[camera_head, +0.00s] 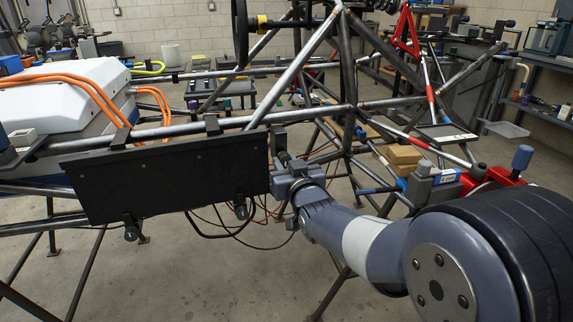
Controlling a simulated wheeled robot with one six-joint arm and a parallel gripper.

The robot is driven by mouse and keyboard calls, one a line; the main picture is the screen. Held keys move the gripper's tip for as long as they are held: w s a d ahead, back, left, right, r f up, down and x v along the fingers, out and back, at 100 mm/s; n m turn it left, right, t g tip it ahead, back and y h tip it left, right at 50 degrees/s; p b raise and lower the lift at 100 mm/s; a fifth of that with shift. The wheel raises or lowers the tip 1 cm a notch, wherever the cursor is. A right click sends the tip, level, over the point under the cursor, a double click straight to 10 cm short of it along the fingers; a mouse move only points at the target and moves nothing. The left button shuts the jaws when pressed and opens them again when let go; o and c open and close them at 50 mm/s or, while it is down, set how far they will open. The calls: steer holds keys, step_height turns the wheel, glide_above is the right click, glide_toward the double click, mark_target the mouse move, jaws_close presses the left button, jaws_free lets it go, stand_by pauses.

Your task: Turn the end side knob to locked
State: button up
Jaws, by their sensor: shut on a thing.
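A black flat panel (165,178) hangs from the chassis tubes at the left centre. My gripper (280,160) is at the panel's right end, reaching in from the lower right. It is shut at that end, where the end side knob sits. The knob itself is mostly hidden by the fingers, so its turn position cannot be read. Two dark knobs show along the panel's lower edge, a left one (131,231) and a right one (240,209). Both are apart from my gripper.
Steel chassis tubes (230,124) run above and behind the panel. Loose dark cables (225,233) hang below it. A white battery box with orange cables (75,85) is at the left. Red clamps (490,178) and cardboard boxes (404,156) are at the right.

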steer(key=shift+m, duration=0.3)
steer(key=m+b, duration=0.1)
steer(key=m, duration=0.2)
steer(key=shift+a, duration=0.1)
steer(key=m, duration=0.5)
steer(key=shift+b, duration=0.3)
steer(key=m, duration=0.4)
steer(key=shift+a+r+m, duration=0.1)
steer(key=shift+m, duration=2.5)
steer(key=o, duration=1)
steer(key=shift+r, duration=0.1)
steer(key=shift+c, duration=0.2)
steer(key=shift+s, duration=0.1)
